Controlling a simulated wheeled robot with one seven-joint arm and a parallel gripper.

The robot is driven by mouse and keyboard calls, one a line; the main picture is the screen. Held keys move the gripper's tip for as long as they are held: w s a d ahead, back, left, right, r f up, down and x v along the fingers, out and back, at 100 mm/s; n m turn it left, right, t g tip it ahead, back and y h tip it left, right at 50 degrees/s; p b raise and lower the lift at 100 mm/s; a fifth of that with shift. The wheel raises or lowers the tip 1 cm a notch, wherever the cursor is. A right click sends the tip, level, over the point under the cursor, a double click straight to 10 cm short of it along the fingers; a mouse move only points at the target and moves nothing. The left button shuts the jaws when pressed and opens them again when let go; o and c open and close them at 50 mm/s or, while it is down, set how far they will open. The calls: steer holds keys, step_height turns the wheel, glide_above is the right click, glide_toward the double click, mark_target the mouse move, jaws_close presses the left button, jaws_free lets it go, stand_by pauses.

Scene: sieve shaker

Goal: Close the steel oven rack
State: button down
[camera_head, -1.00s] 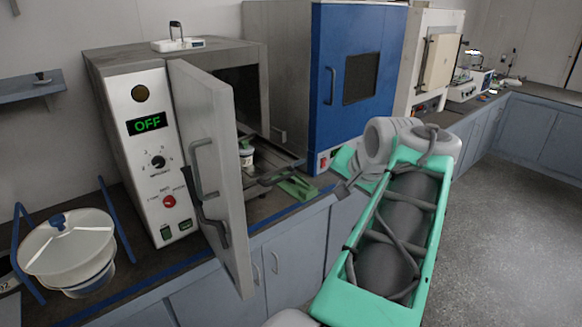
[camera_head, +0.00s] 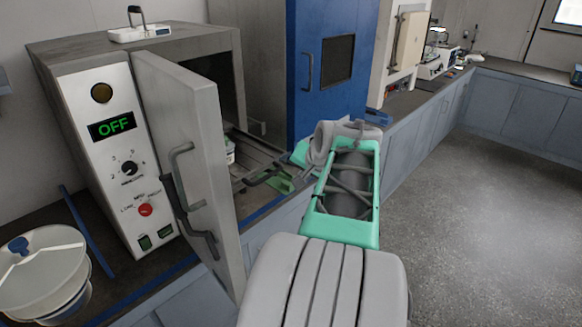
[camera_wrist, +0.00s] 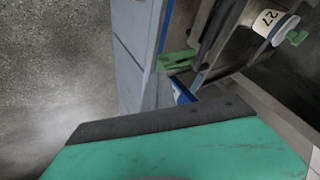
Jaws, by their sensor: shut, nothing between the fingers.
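The grey oven (camera_head: 220,55) stands on the bench with its door (camera_head: 185,130) swung open and its display reading OFF. The steel rack (camera_head: 258,152) sticks out of the oven opening, partly hidden behind the door. A jar (camera_head: 230,152) stands on it; the wrist view shows a jar labelled 27 (camera_wrist: 266,18) beside the rack's metal rails (camera_wrist: 214,45). My teal gripper (camera_head: 303,168) is shut and empty, just right of the rack's front end. Its fingertips are mostly hidden in the head view. I cannot tell whether it touches the rack.
A green piece (camera_head: 281,183) lies by the rack's front, near the blue bench edge; it also shows in the wrist view (camera_wrist: 178,61). A blue cabinet (camera_head: 350,90) stands right of the oven. A white lidded vessel (camera_head: 45,265) is at the left. The floor at right is clear.

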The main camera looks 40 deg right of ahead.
steer(key=w, duration=0.2)
steer(key=w+p, duration=0.1)
steer(key=w, duration=0.1)
steer(key=shift+a+r, duration=0.35)
